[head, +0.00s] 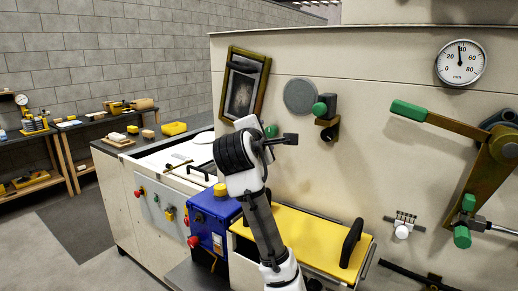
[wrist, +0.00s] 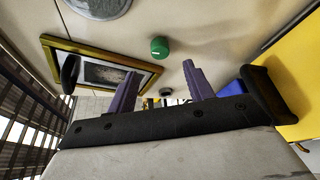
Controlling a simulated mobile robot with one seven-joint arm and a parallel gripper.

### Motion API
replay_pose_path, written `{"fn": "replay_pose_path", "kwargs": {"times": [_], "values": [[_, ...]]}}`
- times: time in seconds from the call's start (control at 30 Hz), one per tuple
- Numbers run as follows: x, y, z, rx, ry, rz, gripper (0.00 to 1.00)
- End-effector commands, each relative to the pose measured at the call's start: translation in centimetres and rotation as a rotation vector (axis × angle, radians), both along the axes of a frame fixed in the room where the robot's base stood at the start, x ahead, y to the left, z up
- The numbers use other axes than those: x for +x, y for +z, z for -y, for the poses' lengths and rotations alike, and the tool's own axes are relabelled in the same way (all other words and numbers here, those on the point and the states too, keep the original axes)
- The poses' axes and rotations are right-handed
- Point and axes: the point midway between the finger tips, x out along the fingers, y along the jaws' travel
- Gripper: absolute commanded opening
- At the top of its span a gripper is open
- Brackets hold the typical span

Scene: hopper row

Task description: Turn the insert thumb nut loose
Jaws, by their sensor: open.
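A green round knob (head: 270,130) is on the pale wall panel, partly behind my gripper (head: 288,139) in the head view. It looks like the thumb nut, but I cannot be sure. In the wrist view the green knob (wrist: 160,47) is whole, above and between the fingertips. My gripper (wrist: 160,78) is open, its two fingers apart with nothing between them. The fingers look apart from the knob; the exact distance is unclear. A dark picture in a gold-brown frame (head: 232,98) hangs left of the knob and also shows in the wrist view (wrist: 58,44).
A grey disc (head: 299,96) and a second green knob on a dark block (head: 322,108) are right of my gripper. A yellow lid with a black handle (head: 351,243) is below. A blue box (head: 208,218) stands lower left. A green-handled lever (head: 408,110) is farther right.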

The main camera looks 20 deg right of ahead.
Motion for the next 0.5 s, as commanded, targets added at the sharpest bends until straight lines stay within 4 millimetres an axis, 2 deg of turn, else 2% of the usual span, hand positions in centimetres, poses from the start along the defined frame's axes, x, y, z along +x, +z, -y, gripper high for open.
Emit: {"fn": "replay_pose_path", "kwargs": {"times": [0.1, 0.2, 0.5], "values": [[-1.9, 0.2, -1.2, -0.002, 0.0, 0.003, 0.52], [-3.0, 0.5, -1.9, -0.001, 0.0, 0.002, 0.52], [-3.9, 0.8, -2.4, 0.0, -0.001, -0.002, 0.52]]}}
